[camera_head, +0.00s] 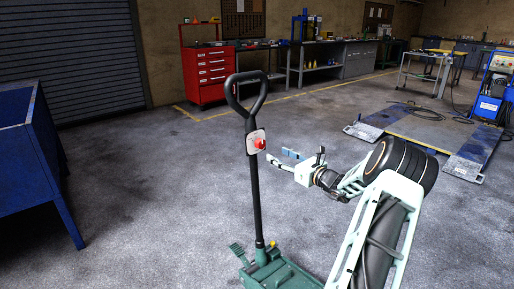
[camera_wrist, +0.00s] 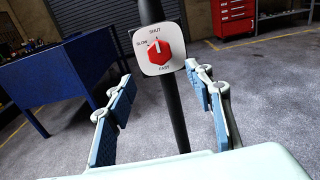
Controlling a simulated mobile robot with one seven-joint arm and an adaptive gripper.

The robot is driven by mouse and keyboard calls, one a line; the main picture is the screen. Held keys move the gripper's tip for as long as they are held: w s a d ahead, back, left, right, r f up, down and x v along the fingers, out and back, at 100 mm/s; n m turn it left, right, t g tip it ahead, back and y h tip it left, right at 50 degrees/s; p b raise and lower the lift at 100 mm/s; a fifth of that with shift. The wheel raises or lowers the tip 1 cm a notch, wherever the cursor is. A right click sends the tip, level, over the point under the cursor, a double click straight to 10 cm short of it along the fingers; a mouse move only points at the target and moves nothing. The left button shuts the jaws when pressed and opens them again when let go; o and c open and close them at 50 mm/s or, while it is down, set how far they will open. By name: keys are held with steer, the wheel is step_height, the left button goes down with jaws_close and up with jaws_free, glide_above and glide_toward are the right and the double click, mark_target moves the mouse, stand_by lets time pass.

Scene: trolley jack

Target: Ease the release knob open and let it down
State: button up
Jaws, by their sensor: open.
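The red release knob (camera_head: 260,144) sits on a pale plate on the upright black handle of the green trolley jack (camera_head: 282,275). In the wrist view the knob (camera_wrist: 158,52) is faceted, with a white mark that appears to point up towards SHUT. The plate (camera_wrist: 176,63) also reads SLOW at left and FAST below. My gripper (camera_head: 281,157) is open and empty, just right of the knob in the head view. In the wrist view its blue-padded fingers (camera_wrist: 158,80) stand apart on either side of the handle, with the knob ahead between them, apparently untouched.
A blue bench (camera_head: 35,150) stands at the left. A red tool cabinet (camera_head: 208,75) and workbenches line the back wall. A blue-edged lift platform (camera_head: 425,130) lies at the right. The floor around the jack is mostly clear.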

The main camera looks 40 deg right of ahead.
mark_target(262, 145)
steer(key=w, duration=0.3)
steer(key=w+b, duration=0.1)
steer(key=w, duration=0.6)
steer(key=shift+w+a+r, duration=0.1)
steer(key=shift+w+a, duration=0.15)
steer(key=shift+a, duration=0.1)
steer(key=c, duration=1.2)
steer(key=shift+o, duration=0.2)
